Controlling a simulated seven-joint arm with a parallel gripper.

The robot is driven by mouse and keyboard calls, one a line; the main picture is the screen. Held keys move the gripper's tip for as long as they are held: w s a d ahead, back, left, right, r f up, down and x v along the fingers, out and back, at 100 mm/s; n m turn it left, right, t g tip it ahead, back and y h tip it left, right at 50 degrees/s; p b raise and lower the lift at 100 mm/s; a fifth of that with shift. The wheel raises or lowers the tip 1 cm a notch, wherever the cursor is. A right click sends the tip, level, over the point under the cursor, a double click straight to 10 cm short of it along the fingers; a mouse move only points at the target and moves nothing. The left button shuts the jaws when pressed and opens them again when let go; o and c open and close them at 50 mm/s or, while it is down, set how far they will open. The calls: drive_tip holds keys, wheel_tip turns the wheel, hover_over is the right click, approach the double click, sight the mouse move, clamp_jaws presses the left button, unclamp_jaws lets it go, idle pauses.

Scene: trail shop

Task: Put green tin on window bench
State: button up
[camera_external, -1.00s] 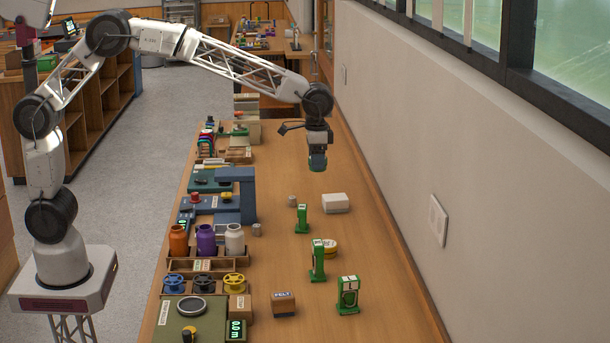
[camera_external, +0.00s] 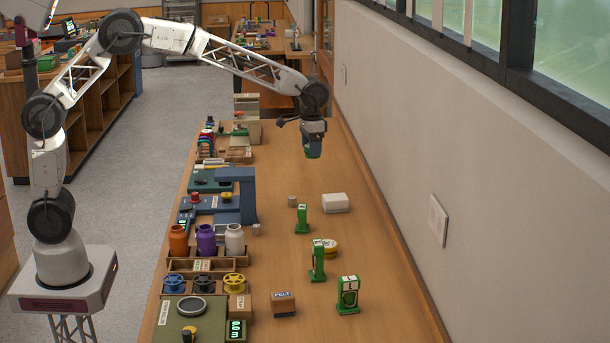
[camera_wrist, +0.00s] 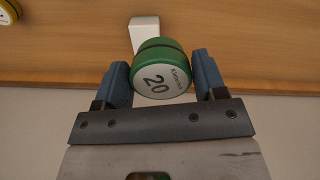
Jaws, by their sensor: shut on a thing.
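The green tin (camera_wrist: 160,52) is between the two blue fingers of my gripper (camera_wrist: 162,84) in the wrist view. Its white label with the number 20 faces the camera. In the external view my gripper (camera_external: 313,150) is shut on the tin and holds it above the wooden bench (camera_external: 380,275), toward its far part. The tin is small there and mostly hidden by the fingers. Which surface counts as the window bench is not marked; this long bench runs along the wall below the windows.
Bare wood lies along the wall.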

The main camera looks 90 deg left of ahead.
drive_tip(key=s+a+f+n, duration=0.1)
drive_tip(key=s+a+n, duration=0.1)
drive_tip(key=a, duration=0.8)
drive_tip(key=s+a+f+n, duration=0.1)
drive_tip(key=s+a, duration=0.1)
drive_tip(key=a, duration=0.8)
drive_tip(key=n, duration=1)
hover_over(206, 144)
wheel_tip(206, 144, down, 8)
drive_tip(key=shift+d, duration=0.25)
drive_tip(key=shift+f, duration=3.35)
drive_tip(key=shift+f, duration=0.3)
drive_tip(key=o, duration=1)
